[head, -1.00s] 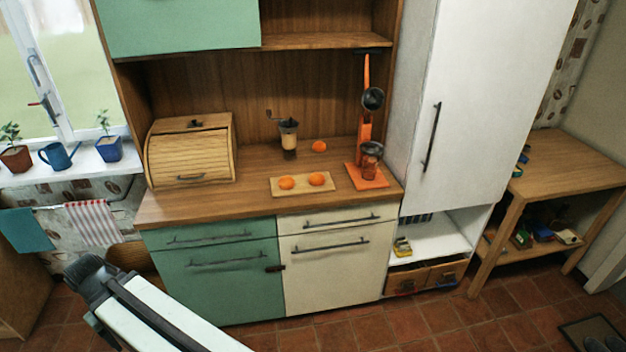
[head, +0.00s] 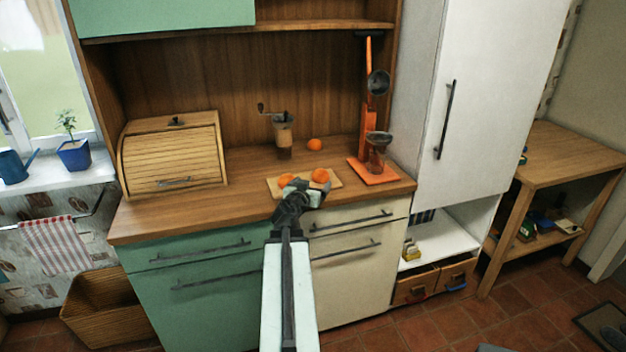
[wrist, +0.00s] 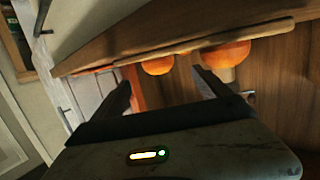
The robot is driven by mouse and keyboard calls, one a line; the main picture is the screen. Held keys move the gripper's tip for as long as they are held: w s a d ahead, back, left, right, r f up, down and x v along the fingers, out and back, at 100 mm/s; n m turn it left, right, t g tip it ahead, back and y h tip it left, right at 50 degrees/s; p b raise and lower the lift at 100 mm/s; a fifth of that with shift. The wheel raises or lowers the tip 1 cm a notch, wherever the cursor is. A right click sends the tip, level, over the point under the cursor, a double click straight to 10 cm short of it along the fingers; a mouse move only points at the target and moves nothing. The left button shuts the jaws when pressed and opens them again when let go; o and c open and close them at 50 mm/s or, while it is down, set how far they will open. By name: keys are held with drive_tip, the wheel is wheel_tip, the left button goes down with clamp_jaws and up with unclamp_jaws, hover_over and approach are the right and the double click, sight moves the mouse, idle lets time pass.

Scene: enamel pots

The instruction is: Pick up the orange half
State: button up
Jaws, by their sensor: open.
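Two orange halves lie on a small wooden board on the counter. In the head view the left orange half (head: 286,180) and the right orange half (head: 320,175) are side by side on the board (head: 274,186). My gripper (head: 300,193) is at the board's front edge, partly covering the board in that view. In the wrist view, which looks upside down, one orange half (wrist: 227,53) appears larger and another (wrist: 158,66) smaller, both beyond the open, empty fingers (wrist: 165,84). No contact with either half is visible.
A whole-looking orange (head: 315,145) sits behind the board. A coffee grinder (head: 283,135) stands behind left, an orange juicer press (head: 367,130) to the right, and a wooden bread box (head: 174,155) at left. The counter (head: 215,207) is clear between bread box and board.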

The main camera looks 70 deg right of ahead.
sight(319, 178)
drive_tip(key=shift+w+d, duration=0.1)
drive_tip(key=shift+d, duration=0.1)
drive_tip(key=x, duration=0.2)
drive_tip(key=shift+d+f+b, duration=0.15)
drive_tip(key=shift+d+b, duration=0.05)
drive_tip(key=shift+b, duration=0.1)
drive_tip(key=b+x, duration=0.1)
drive_tip(key=x, duration=0.4)
drive_tip(key=shift+d+f, duration=0.1)
drive_tip(key=shift+f, duration=0.05)
drive_tip(key=c, duration=1.5)
wheel_tip(319, 178, up, 10)
drive_tip(key=p, duration=1)
